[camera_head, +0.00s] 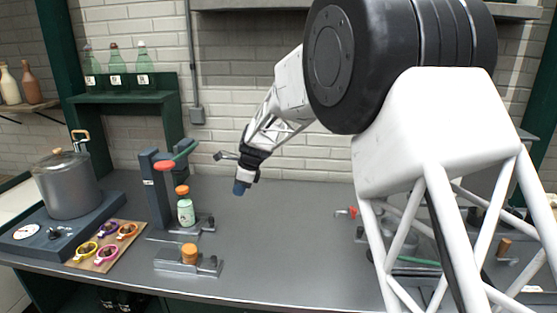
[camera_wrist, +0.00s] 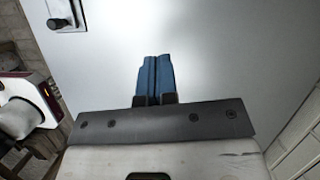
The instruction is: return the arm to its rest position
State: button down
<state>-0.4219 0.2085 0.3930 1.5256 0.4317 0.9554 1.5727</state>
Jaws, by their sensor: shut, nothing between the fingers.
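My gripper (camera_head: 241,188) hangs above the grey worktop (camera_head: 290,220) in the head view, pointing down, right of the fixtures and apart from them. In the wrist view its two blue fingers (camera_wrist: 154,78) are together with nothing between them. My white arm and large black joint fill the right of the head view and hide part of the worktop behind them.
A green-labelled bottle with an orange cap (camera_head: 186,210) stands in a fixture beside a dark post with a red-and-green lever (camera_head: 175,160). A low clamp (camera_head: 189,258) is in front. A grey pot (camera_head: 68,185) and coloured rings (camera_head: 107,252) are left. The middle worktop is clear.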

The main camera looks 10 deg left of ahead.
jog(key=s+d+r+n+t+h, duration=0.1)
jog(key=s+d+r+n, duration=0.4)
jog(key=s+d, duration=0.65)
jog(key=s+d+r+n+t+h, duration=0.1)
jog(key=s+d+r+n, duration=0.2)
jog(key=s+d+r, duration=0.8)
jog(key=s+d+f+n+h, duration=0.1)
jog(key=s+d+f+n, duration=0.2)
jog(key=s+d, duration=0.6)
jog(key=s+d+f+n+t+h, duration=0.1)
jog(key=s+d+f+n, duration=0.3)
jog(key=s+d, duration=0.6)
jog(key=s, duration=0.6)
jog(key=shift+s+f+n, duration=0.15)
jog(key=shift+n, duration=0.25)
